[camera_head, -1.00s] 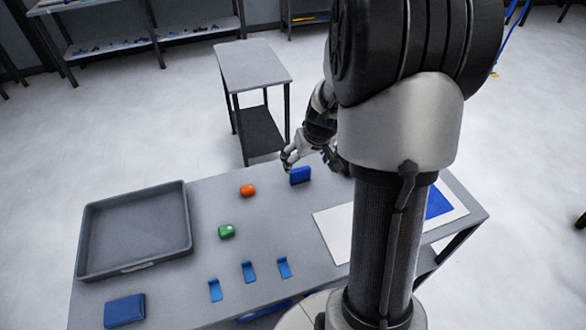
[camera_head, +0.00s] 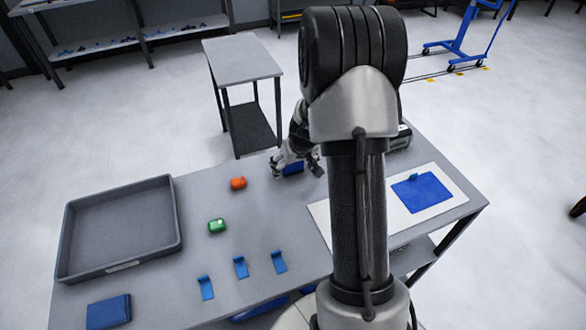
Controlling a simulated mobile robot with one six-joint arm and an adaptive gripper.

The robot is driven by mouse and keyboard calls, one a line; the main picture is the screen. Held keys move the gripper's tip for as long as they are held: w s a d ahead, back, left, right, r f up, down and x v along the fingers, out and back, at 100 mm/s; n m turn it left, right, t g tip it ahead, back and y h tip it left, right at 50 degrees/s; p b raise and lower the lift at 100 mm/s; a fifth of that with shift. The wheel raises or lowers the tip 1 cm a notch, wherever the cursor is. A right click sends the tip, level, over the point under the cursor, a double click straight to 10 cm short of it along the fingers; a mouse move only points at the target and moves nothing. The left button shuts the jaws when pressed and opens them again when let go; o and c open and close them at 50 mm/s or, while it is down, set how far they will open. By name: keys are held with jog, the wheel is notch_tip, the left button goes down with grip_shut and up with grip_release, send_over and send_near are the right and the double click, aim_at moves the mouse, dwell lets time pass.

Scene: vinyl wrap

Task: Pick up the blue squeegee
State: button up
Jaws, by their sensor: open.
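A small upright blue block (camera_head: 292,168), which may be the squeegee, stands near the back edge of the grey table (camera_head: 250,215). My gripper (camera_head: 296,166) is open and low over it, one finger on each side in this view. The gripper covers the block's upper part, and I cannot tell whether the fingers touch it. Three smaller bent blue pieces stand in a row at the front: left (camera_head: 206,288), middle (camera_head: 240,267) and right (camera_head: 279,262). I cannot tell whether any of these is a squeegee.
An orange item (camera_head: 238,183) and a green item (camera_head: 217,226) lie left of my gripper. A grey tray (camera_head: 120,264) and a dark blue block (camera_head: 108,311) are farther left. A white sheet with a blue patch (camera_head: 422,192) lies right. A side table (camera_head: 242,60) stands behind.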

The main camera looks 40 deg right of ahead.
jog(key=shift+c, duration=0.4)
jog(key=c, duration=1.1)
